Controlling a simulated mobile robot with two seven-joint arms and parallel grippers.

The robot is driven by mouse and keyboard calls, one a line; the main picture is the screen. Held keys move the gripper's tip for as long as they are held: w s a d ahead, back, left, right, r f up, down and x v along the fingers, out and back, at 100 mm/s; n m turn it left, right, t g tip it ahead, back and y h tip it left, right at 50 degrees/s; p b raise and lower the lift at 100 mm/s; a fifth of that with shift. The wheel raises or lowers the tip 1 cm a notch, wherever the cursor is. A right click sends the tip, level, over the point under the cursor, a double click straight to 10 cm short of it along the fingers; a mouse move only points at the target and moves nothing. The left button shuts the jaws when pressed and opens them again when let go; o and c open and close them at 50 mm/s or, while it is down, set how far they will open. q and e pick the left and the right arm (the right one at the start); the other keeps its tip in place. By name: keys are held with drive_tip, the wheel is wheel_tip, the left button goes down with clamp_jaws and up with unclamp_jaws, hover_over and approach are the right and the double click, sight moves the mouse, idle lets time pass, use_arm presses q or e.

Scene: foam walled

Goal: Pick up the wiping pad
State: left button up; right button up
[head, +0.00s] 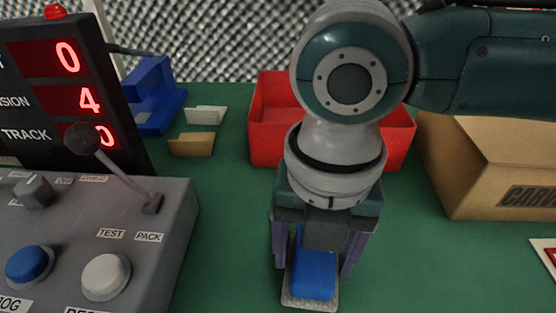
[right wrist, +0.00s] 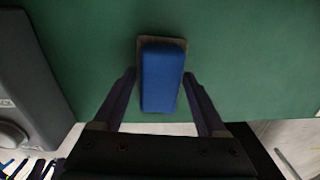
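The wiping pad (head: 314,270) is a blue block on a thin greyish base, lying on the green table top near its front edge. It also shows in the right wrist view (right wrist: 161,78). My right gripper (head: 317,262) is over the pad and points down, with one finger on each side of it. In the right wrist view the right gripper (right wrist: 162,92) is open, with gaps between both fingers and the pad. My left gripper is not in view.
A grey control box (head: 150,245) with a lever and buttons stands at left, below a dark display panel (head: 30,85). A red bin (head: 270,125) is behind my arm. A cardboard box (head: 460,170) stands at right. Small cards (head: 192,145) and a blue holder (head: 155,95) are at the back.

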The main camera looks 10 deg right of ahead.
sight(315, 253)
drive_tip(key=c, duration=0.8)
wheel_tip(315, 253, up, 20)
drive_tip(key=p, duration=0.7)
drive_tip(key=shift+p, duration=0.35)
drive_tip(key=shift+c, duration=0.2)
